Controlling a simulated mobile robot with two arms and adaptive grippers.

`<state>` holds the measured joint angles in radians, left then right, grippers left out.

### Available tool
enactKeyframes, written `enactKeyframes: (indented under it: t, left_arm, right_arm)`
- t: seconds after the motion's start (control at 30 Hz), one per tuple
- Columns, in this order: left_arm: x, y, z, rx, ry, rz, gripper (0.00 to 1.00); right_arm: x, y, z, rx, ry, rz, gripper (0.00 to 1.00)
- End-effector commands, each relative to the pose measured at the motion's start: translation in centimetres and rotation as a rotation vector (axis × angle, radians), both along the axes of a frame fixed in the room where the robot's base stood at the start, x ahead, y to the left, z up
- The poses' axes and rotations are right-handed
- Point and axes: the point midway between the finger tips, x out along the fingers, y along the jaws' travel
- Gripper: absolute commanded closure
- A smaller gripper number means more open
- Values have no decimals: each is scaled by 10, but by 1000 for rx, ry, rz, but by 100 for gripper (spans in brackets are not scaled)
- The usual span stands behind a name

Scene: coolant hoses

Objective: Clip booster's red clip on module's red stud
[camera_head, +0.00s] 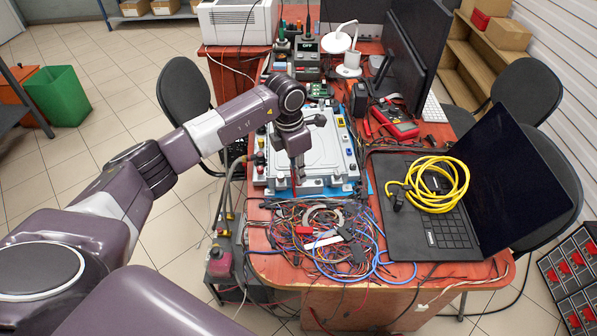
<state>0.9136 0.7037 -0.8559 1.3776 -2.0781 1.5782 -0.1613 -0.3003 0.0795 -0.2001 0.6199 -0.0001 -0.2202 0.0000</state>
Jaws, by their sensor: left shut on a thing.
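The module (318,146) is a pale grey, box-like unit on a blue base, on the red-brown table. Small coloured fittings line its left and right edges; I cannot tell which one is the red stud. My left gripper (297,178) points down over the module's front left part. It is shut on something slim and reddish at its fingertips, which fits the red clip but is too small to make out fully. My arm and gripper hide part of the module's left side. I cannot pick out the booster with certainty. My right gripper is not in view.
A heap of tangled wires (330,235) lies in front of the module. To the right is an open black laptop (432,240) with a yellow cable coil (436,184) on it. A red multimeter (394,121) and a monitor (415,50) stand behind. Hoses hang beside the table's left edge.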

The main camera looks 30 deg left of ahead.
Motion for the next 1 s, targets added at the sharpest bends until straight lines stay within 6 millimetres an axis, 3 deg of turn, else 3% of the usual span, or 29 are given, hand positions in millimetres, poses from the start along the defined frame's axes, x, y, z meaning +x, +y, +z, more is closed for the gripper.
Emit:
enactKeyframes:
  t: [0.23,0.27,0.43,0.63,0.73,1.0]
  left_arm:
    - [0,0,-2,1,-1,0,100]
    - [0,0,-2,1,-1,0,86]
    - [0,0,-2,0,0,0,69]
    - [0,0,-2,0,0,0,68]
    - [0,0,-2,0,0,0,57]
    - [0,0,-1,0,0,0,57]
  right_arm:
    - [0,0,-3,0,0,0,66]
    - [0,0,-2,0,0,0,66]
    - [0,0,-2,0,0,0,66]
    - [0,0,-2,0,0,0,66]
    - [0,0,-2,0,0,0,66]
    - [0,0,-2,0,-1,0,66]
